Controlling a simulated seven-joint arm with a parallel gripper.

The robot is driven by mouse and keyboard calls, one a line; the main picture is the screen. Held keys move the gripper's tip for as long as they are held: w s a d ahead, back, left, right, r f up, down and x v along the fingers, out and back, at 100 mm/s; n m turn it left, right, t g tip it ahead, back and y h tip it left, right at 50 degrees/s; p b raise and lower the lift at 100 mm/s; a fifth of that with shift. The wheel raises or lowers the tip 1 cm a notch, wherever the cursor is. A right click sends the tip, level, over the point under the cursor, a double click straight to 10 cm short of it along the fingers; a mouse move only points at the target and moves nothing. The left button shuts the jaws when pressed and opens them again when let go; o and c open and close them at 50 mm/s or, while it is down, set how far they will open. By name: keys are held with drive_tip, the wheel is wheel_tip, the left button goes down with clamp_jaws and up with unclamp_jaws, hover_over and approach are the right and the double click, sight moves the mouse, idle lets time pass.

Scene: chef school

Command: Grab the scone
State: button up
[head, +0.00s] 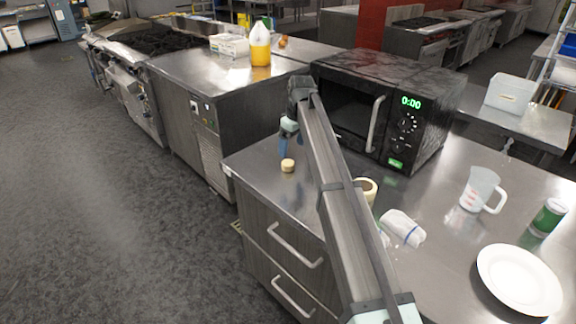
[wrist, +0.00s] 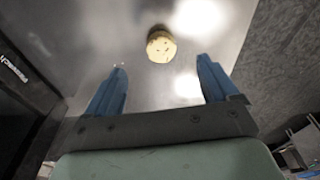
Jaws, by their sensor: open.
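The scone (head: 287,165) is a small, round, pale yellow piece on the steel counter, near the counter's left end in the head view. In the wrist view the scone (wrist: 161,46) lies beyond the fingertips, roughly centred between them. My gripper (head: 285,140) is above and just behind the scone in the head view, pointing down. In the wrist view my gripper (wrist: 162,78) has its two blue fingers wide apart with nothing between them. The fingers do not touch the scone.
A black microwave (head: 385,110) stands close to the right of my gripper. A cream-coloured round item (head: 367,190), a wrapped white package (head: 403,228), a measuring jug (head: 481,190), a green can (head: 549,215) and a white plate (head: 520,280) are further right. The counter's left edge is near the scone.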

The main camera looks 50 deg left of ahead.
sight(288, 160)
drive_tip(key=shift+s+a+f, duration=0.1)
drive_tip(key=shift+a+f, duration=0.2)
drive_tip(key=shift+f, duration=0.95)
drive_tip(key=shift+w+a+f, duration=0.1)
drive_tip(key=shift+a+f, duration=0.15)
drive_tip(key=shift+f, duration=1.05)
drive_tip(key=shift+s+a+f, duration=0.1)
drive_tip(key=shift+a+f, duration=0.2)
drive_tip(key=shift+f, duration=0.95)
drive_tip(key=c, duration=1.2)
drive_tip(key=shift+o, duration=0.2)
drive_tip(key=shift+r, duration=0.1)
